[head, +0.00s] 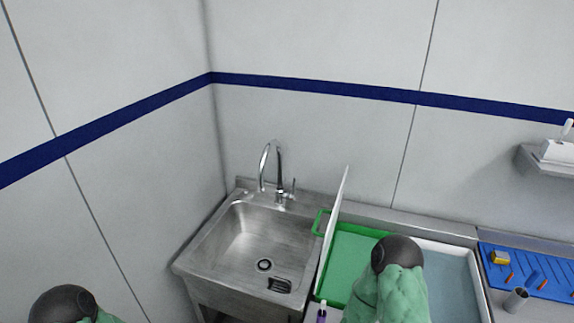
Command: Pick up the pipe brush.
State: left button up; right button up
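I cannot make out a pipe brush for certain. Small orange pieces (510,277) lie on the blue ribbed mat (525,262) at the right, too small to identify. My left arm shows only as a dark joint and a bit of green sleeve in the bottom left corner. My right arm, with a dark joint and green sleeve, rises at bottom centre-right in front of the green tray. Neither gripper shows.
A steel sink (250,235) with a tap (278,175) stands in the corner. Right of it are a white upright panel (333,225), a green tray (352,250) and a water-filled basin (450,275). A metal cup (516,300) and yellow block (500,258) are at right.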

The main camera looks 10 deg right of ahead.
aim_at(537, 273)
jog(key=z, duration=1.25)
jog(key=j+z, duration=0.1)
jog(key=j, duration=0.4)
jog(key=k+j+z, duration=0.1)
jog(key=j, duration=0.4)
jog(key=k+j+z, duration=0.1)
jog(key=j, duration=0.35)
jog(key=l+z, duration=0.15)
jog(key=z, duration=0.2)
jog(key=i+l+z, duration=0.1)
jog(key=z, duration=0.2)
jog(key=i+l+z, duration=0.1)
jog(key=z, duration=0.25)
jog(key=l, duration=0.15)
